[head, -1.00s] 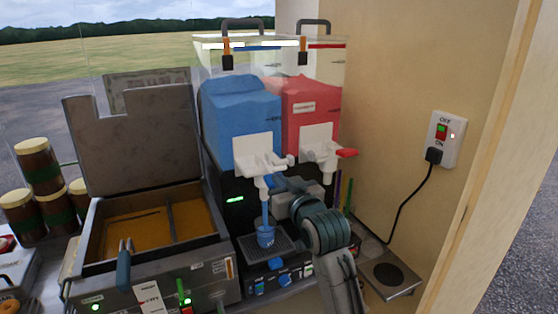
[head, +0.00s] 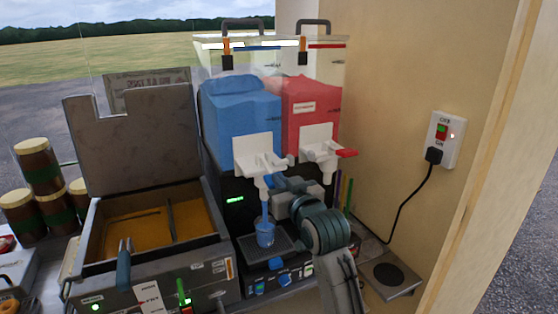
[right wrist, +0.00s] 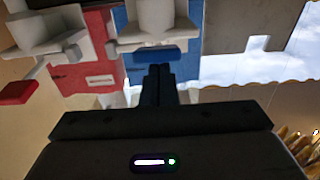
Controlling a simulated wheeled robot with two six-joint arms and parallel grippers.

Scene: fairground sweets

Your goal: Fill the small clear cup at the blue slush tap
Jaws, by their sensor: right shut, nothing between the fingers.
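The blue slush tap (head: 258,160) is a white fitting on the front of the blue slush tank (head: 242,112). A thin blue stream (head: 264,208) runs down from its spout into the small clear cup (head: 265,236). The cup stands upright on the drip tray under the spout and holds blue slush; its exact level is hard to tell. My right gripper (head: 277,183) is shut and empty, close beside the tap's spout. In the right wrist view its shut fingers (right wrist: 160,84) point at the white tap. I cannot tell whether they touch it. My left gripper is out of view.
The red slush tank (head: 311,108) with its red-handled tap (head: 323,151) is just right. An open fryer (head: 150,222) stands left, with brown jars (head: 40,168) beyond. A wall switch (head: 445,138) and a small plate (head: 390,276) are at the right.

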